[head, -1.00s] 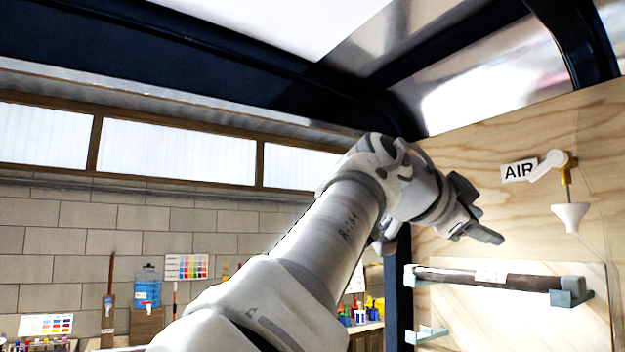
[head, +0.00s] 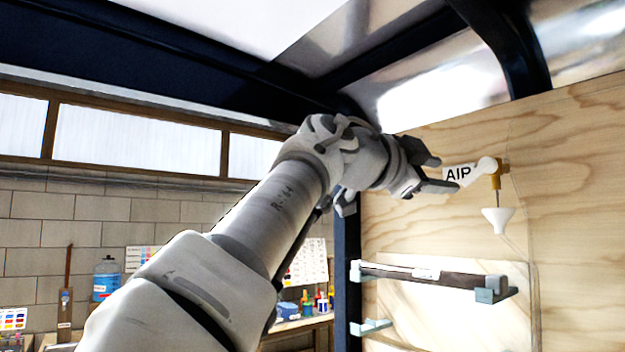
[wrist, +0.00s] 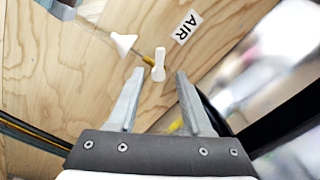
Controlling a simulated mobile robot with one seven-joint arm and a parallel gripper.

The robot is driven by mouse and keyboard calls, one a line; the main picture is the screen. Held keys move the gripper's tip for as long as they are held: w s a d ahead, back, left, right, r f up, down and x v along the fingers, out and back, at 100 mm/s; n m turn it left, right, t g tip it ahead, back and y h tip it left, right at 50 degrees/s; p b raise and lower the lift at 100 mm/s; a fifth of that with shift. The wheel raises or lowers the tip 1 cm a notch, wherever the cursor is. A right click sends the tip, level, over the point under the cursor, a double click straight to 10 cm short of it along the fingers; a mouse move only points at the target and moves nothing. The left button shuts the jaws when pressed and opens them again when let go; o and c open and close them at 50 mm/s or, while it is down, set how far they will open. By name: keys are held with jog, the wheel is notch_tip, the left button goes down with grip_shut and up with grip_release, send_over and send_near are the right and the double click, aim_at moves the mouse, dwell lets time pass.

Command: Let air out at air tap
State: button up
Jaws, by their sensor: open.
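A white funnel (head: 498,219) hangs below. The "AIR" label (head: 458,176) is beside the tap, partly covered by my gripper. My gripper (head: 446,173) is open and empty, left of the tap. In the wrist view, the lever (wrist: 158,66) appears at the gap between the two fingertips (wrist: 160,76), with the brass (wrist: 148,60) and funnel (wrist: 124,43) up-left. Whether the fingers touch the lever cannot be told.
Below the tap, a dark tube (head: 430,277) lies in pale blue wall brackets (head: 490,291). A dark frame post (head: 347,265) stands left of the plywood. A bench with bottles is behind my arm. The wall right of the tap is clear.

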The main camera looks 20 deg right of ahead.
aim_at(467, 179)
jog(key=p+x, duration=0.1)
jog(key=x, duration=0.7)
jog(key=shift+d, duration=0.1)
jog(key=shift+c, duration=0.3)
grip_shut()
